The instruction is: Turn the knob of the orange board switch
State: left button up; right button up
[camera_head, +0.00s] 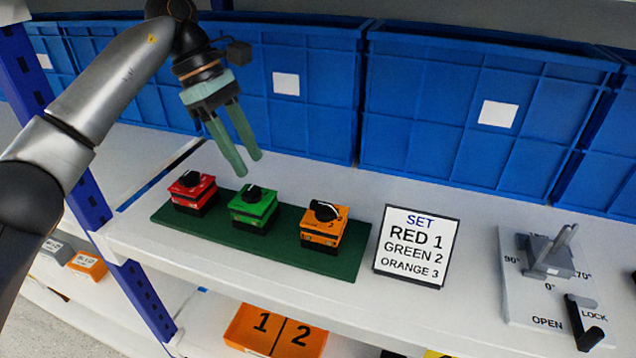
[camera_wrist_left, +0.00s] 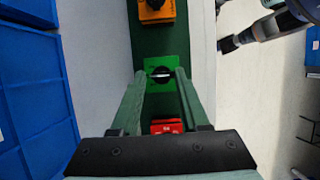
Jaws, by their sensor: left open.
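The orange switch (camera_head: 324,224) with a black knob (camera_head: 325,210) stands at the right end of the dark green board (camera_head: 280,259). It also shows at the top of the left wrist view (camera_wrist_left: 156,14), partly cut off. The green switch (camera_head: 254,206) is in the middle and the red switch (camera_head: 192,190) at the left end. My left gripper (camera_head: 249,166) is open and empty, with its fingers above and behind the board near the green and red switches. In the left wrist view, its fingertips (camera_wrist_left: 161,78) frame the green switch. My right gripper is not clearly seen.
A sign (camera_head: 417,246) reading SET RED 1, GREEN 2, ORANGE 3 stands right of the board. A grey lever panel (camera_head: 520,300) is at the far right. Blue crates (camera_head: 430,110) line the back. Shelf space in front of the board is clear.

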pick_arm(q)
jog(key=p, duration=0.1)
send_over(323, 204)
jog(key=a, duration=0.2)
jog(key=shift+w+f, duration=0.25)
jog(key=shift+w, duration=0.1)
jog(key=shift+x, duration=2.2)
jog(key=shift+a, duration=0.2)
grip_shut()
